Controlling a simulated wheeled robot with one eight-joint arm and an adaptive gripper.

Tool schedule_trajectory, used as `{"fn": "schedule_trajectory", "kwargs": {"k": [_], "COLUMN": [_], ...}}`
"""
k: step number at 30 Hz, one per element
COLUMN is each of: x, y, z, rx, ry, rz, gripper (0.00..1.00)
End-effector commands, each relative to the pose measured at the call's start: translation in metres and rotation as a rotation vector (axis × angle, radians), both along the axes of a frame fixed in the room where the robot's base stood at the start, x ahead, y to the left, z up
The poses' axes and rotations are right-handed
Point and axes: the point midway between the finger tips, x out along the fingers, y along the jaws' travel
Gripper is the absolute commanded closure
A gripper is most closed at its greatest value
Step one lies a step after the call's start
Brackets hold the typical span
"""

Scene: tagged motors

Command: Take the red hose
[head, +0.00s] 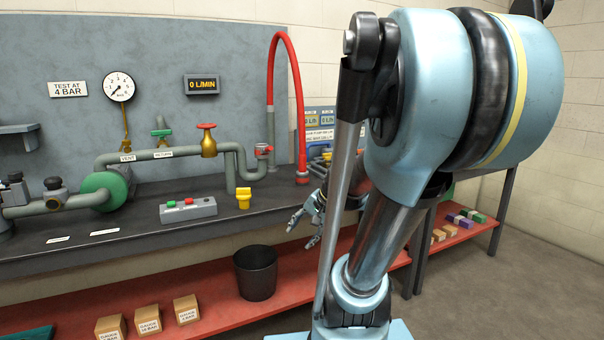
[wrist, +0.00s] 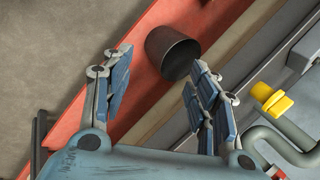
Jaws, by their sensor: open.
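The red hose (head: 296,85) arches up above the bench at the back in the head view. Its left end meets a grey upright pipe, and its right end comes down to a red fitting near the bench top. I cannot see the hose in the wrist view. My gripper (head: 304,222) is in front of the bench, below and in front of the hose's right end, apart from it. In the wrist view my gripper (wrist: 155,95) has its fingers spread wide with nothing between them. My arm hides part of the bench to the right of the hose.
A dark bin (head: 256,272) stands on the red lower shelf (head: 216,295) beside several small boxes. A yellow fitting (head: 243,197) and a button box (head: 188,209) are on the bench (head: 130,235). A red-handled valve (head: 207,140) sits on the pipes. Open floor lies at right.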

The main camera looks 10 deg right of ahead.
Motion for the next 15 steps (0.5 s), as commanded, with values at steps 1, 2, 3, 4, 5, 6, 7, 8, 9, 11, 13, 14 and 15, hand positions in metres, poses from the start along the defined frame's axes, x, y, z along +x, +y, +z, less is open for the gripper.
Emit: {"fn": "schedule_trajectory", "kwargs": {"k": [1, 2, 3, 4, 5, 6, 7, 8, 9, 11, 13, 14, 15], "x": [0.016, 0.024, 0.035, 0.043, 0.052, 0.063, 0.072, 0.080, 0.091, 0.107, 0.126, 0.134, 0.145], "y": [0.002, 0.003, 0.004, 0.005, 0.005, 0.006, 0.006, 0.005, 0.004, 0.002, -0.002, -0.004, -0.008], "z": [0.005, 0.008, 0.011, 0.014, 0.017, 0.020, 0.023, 0.026, 0.029, 0.034, 0.040, 0.042, 0.045], "rx": [0.058, 0.095, 0.143, 0.181, 0.219, 0.269, 0.308, 0.346, 0.399, 0.477, 0.570, 0.610, 0.665], "ry": [-0.001, -0.001, 0.001, 0.003, 0.005, 0.007, 0.009, 0.013, 0.018, 0.025, 0.036, 0.041, 0.049], "rz": [-0.056, -0.092, -0.137, -0.170, -0.204, -0.249, -0.281, -0.313, -0.357, -0.420, -0.492, -0.522, -0.562], "gripper": [0.46, 0.46, 0.46, 0.46, 0.46, 0.46, 0.46, 0.46, 0.46, 0.46, 0.46, 0.46, 0.46]}}
